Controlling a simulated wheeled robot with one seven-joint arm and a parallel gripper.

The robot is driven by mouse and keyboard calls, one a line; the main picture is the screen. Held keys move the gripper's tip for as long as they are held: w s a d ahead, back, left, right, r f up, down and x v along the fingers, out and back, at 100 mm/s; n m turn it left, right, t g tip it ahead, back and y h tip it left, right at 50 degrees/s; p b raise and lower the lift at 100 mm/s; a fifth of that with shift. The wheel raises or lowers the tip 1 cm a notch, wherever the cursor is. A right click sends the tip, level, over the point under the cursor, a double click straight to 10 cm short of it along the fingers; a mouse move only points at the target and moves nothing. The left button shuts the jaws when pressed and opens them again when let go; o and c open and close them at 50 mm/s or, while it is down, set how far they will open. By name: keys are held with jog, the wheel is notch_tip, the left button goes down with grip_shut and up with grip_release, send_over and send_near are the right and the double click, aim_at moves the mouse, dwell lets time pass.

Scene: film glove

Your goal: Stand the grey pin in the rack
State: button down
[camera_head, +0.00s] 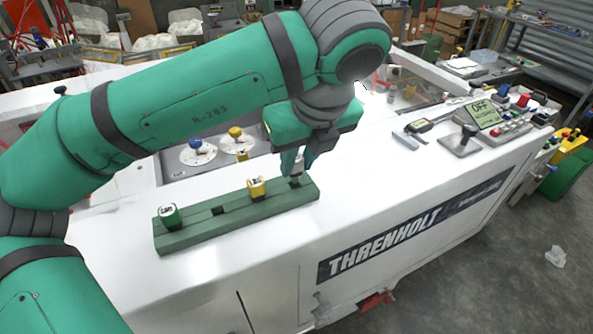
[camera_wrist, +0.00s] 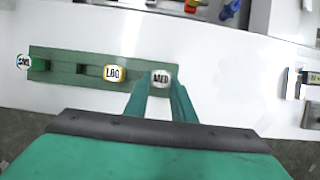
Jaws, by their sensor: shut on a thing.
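The green rack (camera_head: 235,208) lies on the white machine top; it also shows in the wrist view (camera_wrist: 62,55). A green pin (camera_head: 168,214) stands at its left end and a yellow pin (camera_head: 257,187) stands right of the middle. An empty square hole (camera_head: 218,210) lies between them. My gripper (camera_head: 296,165) is at the right end of the rack, fingers pointing down, shut on the grey pin (camera_wrist: 161,79). The grey pin's pale lettered top shows between the fingertips, over the right-end hole. Its lower part is mostly hidden, so I cannot tell whether it is in the hole.
Blue- and yellow-knobbed dials (camera_head: 197,150) sit behind the rack. A control panel with a lever (camera_head: 465,138) and an "OFF" display (camera_head: 484,112) stands to the right. The white top (camera_head: 370,190) right of the rack is clear.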

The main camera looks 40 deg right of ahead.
notch_tip(320, 180, down, 2)
jog(key=shift+w+a+f, duration=0.1)
jog(key=shift+a+f, duration=0.05)
jog(key=shift+f, duration=0.25)
jog(key=shift+s, duration=0.2)
jog(key=c, duration=1.5)
grip_release()
jog(key=shift+s+r, duration=0.15)
jog(key=shift+r, duration=0.4)
jog(key=v, duration=1.1)
jog(key=shift+s, duration=0.1)
